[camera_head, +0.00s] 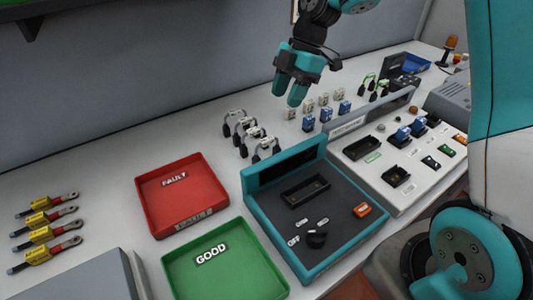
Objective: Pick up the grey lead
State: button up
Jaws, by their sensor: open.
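Several looped grey-white leads with dark ends stand in a short row on the bench, behind the teal tester box. My gripper (287,97) is open and empty, with teal fingers pointing down. In the picture it is above and to the right of these leads, apart from them. Its exact height over the bench is hard to tell.
A red FAULT tray (150,215) and a green GOOD tray (275,282) lie left of the teal tester box (270,222). Yellow-tagged tools (40,218) lie far left.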

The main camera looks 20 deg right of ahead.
aim_at(268, 138)
jog(key=p+x, duration=0.1)
jog(key=x, duration=0.6)
jog(key=shift+a+f, duration=0.2)
jog(key=shift+f, duration=0.1)
jog(key=shift+p+x, duration=0.8)
jog(key=shift+x, duration=2)
jog(key=shift+w+a, duration=0.1)
jog(key=shift+c, duration=0.4)
grip_shut()
